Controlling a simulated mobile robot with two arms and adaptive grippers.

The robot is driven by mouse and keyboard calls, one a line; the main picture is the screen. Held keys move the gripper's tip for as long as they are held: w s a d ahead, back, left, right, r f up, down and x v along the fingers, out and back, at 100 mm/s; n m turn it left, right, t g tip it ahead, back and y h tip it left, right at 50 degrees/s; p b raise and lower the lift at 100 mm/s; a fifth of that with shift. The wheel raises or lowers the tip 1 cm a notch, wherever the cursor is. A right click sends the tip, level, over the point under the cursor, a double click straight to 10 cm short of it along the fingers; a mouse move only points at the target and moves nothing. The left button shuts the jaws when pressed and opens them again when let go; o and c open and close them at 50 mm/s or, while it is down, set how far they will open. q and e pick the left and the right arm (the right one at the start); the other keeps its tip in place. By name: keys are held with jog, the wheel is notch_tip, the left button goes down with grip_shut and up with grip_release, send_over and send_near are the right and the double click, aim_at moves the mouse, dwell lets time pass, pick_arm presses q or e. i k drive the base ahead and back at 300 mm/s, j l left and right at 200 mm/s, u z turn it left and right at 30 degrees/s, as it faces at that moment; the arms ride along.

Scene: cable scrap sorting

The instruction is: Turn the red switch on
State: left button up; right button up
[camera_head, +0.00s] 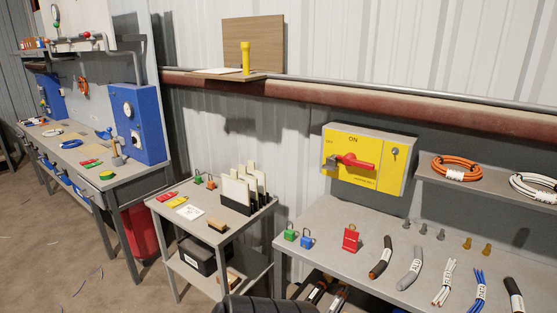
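The red switch (355,161) is a rotary handle on the yellow front plate (380,151) of a grey box on the wall, above the right bench. The handle lies nearly level. "ON" is printed above it, and a small label that seems to read "OFF" is at the upper left. A grey piece (331,164) sits at the handle's left end; I cannot tell what it is. A round key lock (395,152) is at the plate's upper right. Neither of my grippers shows in the head view.
The grey right bench (330,225) below the switch carries green, blue and red padlocks (351,239) and several cable pieces (411,268). A shelf (485,185) with cable coils is to the right. A small cart (180,230) stands left. A dark rounded part, probably mine, shows at the bottom.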

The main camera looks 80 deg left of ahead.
aim_at(350, 159)
jog(key=u, duration=2.05)
